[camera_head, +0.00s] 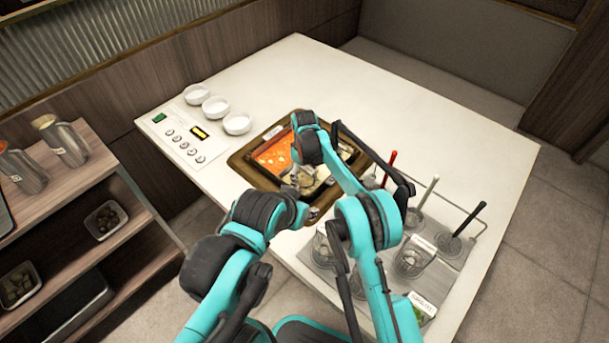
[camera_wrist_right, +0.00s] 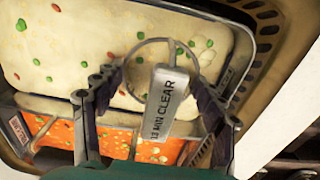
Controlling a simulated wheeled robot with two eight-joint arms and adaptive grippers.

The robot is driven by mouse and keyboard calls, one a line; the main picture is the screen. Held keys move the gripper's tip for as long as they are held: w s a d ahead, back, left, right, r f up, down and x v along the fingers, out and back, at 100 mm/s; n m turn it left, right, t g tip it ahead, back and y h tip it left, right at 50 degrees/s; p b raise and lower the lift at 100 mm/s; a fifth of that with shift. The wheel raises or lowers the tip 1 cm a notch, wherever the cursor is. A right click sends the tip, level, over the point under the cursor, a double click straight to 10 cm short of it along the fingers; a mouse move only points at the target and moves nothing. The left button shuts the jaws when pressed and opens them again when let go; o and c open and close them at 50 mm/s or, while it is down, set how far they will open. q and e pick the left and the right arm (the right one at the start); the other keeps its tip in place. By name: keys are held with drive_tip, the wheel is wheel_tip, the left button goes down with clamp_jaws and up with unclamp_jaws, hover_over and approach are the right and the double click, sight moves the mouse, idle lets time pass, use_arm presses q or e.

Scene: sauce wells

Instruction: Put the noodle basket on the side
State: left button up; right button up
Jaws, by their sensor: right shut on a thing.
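My right gripper (camera_head: 304,180) is over the sauce wells, pointing down. The rim overlaps a white well (camera_wrist_right: 95,55) dotted with green and red bits. An orange well (camera_wrist_right: 62,131) lies beside it. I cannot tell whether the basket touches either well. In the head view the arm hides most of it. My left arm reaches in from the left; its fingers are not clear.
The brown well frame (camera_head: 240,166) sits mid-table. Right of it is a grey tray (camera_head: 452,252) with clear containers and red, white and black handles. Three white bowls (camera_head: 237,123) stand near the left edge by a button panel. The far table (camera_head: 410,105) is clear.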

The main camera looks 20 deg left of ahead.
drive_tip(key=o, duration=1.4)
drive_tip(key=shift+c, duration=0.2)
drive_tip(key=shift+o, duration=0.7)
drive_tip(key=shift+r+p, duration=2.85)
drive_tip(key=shift+r, duration=2.7)
drive_tip(key=shift+f, duration=0.1)
